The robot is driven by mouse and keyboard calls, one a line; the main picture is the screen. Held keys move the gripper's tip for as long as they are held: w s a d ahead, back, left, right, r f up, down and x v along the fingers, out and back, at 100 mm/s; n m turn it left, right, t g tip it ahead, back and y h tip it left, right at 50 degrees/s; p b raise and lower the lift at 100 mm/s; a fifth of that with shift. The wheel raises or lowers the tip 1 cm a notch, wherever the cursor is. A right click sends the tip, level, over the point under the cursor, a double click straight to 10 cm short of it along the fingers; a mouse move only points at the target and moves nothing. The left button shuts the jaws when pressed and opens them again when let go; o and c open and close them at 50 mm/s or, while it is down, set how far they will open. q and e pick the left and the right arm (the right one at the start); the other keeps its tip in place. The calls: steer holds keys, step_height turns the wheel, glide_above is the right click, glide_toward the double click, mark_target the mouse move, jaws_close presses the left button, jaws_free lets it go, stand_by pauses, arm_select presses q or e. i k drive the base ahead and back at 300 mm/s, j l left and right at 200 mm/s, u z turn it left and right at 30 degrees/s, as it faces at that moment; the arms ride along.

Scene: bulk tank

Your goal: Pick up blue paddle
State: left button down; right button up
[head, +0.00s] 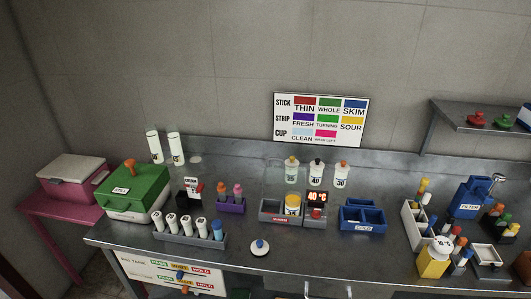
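I cannot clearly pick out a blue paddle. A small blue and orange item (181,280) shows in front of the white board marked pass, wait and hold, at the bottom left below the counter edge; its shape is too small to tell. A blue-topped piece (218,229) stands at the right end of a grey rack (196,239) that also holds several white tubes. Neither of my grippers is in view.
A steel counter (335,258) runs along the wall. A green-lidded box (137,188) stands left, a blue divided tray (363,220) right of middle, and a yellow container (433,262) with bottles at right. A wall shelf (470,115) overhangs the right end. The front middle is mostly clear.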

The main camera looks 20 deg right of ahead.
mark_target(433, 218)
steer(key=z, duration=1.95)
